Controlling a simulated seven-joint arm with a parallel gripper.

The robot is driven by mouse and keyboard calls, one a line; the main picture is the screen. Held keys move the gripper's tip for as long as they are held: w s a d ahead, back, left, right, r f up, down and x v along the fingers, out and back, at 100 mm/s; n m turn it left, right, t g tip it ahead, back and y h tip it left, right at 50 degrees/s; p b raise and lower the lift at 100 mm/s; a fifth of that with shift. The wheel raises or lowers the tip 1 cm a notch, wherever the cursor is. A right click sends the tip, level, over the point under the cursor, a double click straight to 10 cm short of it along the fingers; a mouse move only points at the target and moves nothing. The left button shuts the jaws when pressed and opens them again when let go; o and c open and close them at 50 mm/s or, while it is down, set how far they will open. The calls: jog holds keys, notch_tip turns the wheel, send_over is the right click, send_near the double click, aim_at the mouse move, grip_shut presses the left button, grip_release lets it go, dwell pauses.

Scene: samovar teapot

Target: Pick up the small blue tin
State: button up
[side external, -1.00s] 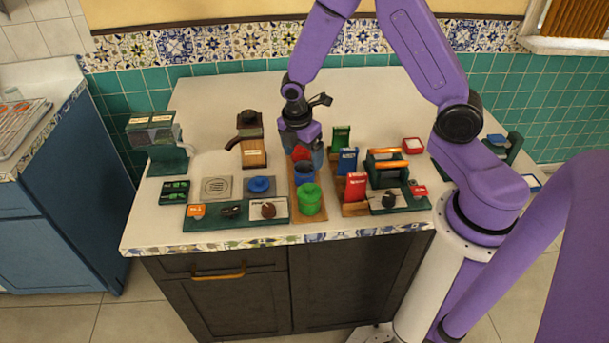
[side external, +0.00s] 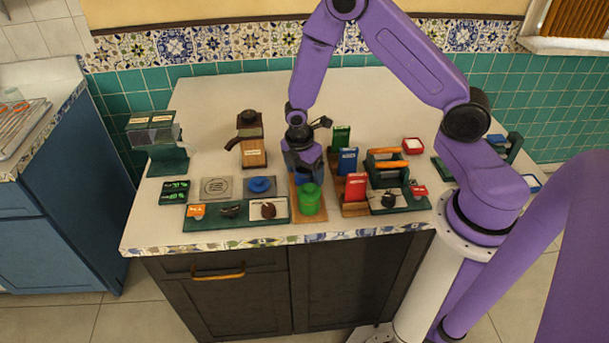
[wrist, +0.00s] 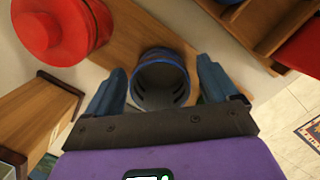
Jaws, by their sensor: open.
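The small blue tin (wrist: 157,76) is round, with a blue rim and a dark hollow top, and stands on a wooden board (wrist: 115,40) in the wrist view. My gripper (wrist: 161,68) is open, with one blue-grey finger on either side of the tin. I cannot tell whether the fingers touch it. In the side view my gripper (side external: 305,175) is low over the board and covers most of the tin, just behind a green lidded tin (side external: 309,200). A red lidded tin (wrist: 60,28) is at the upper left of the wrist view; the gripper hides it in the side view.
Blue (side external: 347,161), red (side external: 356,187) and green (side external: 341,138) packets stand right of the board. A dark caddy with orange handles (side external: 387,167) is beyond them.

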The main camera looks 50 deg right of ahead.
jog(key=shift+c, duration=0.3)
jog(key=c, duration=1)
jog(key=shift+r, duration=0.15)
jog(key=shift+c, duration=0.2)
jog(key=shift+r, duration=0.6)
jog(key=s+r, duration=1.1)
jog(key=s, duration=0.3)
jog(key=shift+a+r, duration=0.25)
jog(key=shift+a, duration=0.05)
